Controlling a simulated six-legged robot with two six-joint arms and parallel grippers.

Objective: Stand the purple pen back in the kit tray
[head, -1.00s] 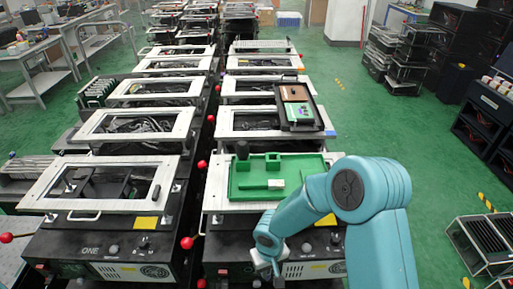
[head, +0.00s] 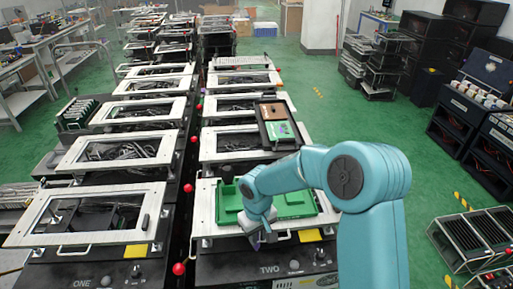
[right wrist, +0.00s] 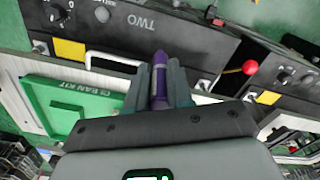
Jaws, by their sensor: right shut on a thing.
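The purple pen (right wrist: 160,78) is between the two fingers of my right gripper (right wrist: 160,88) in the right wrist view, its tip pointing away from the wrist. The gripper is shut on it. In the head view my right gripper (head: 262,236) is at the front edge of the green kit tray (head: 305,209), over the front of fixture two. The tray lies on the fixture's white frame, and my arm hides part of its inside. Its corner, with the words "CLEAN KIT", also shows at the left of the right wrist view (right wrist: 45,92). My left gripper is not in view.
A dark upright cylinder (head: 227,174) stands at the tray's back left. A black tray (head: 282,124) with brown and green parts lies on the fixture behind. A red lever knob (head: 179,268) stands between the fixture rows. A metal handle (right wrist: 110,60) runs along the fixture's front.

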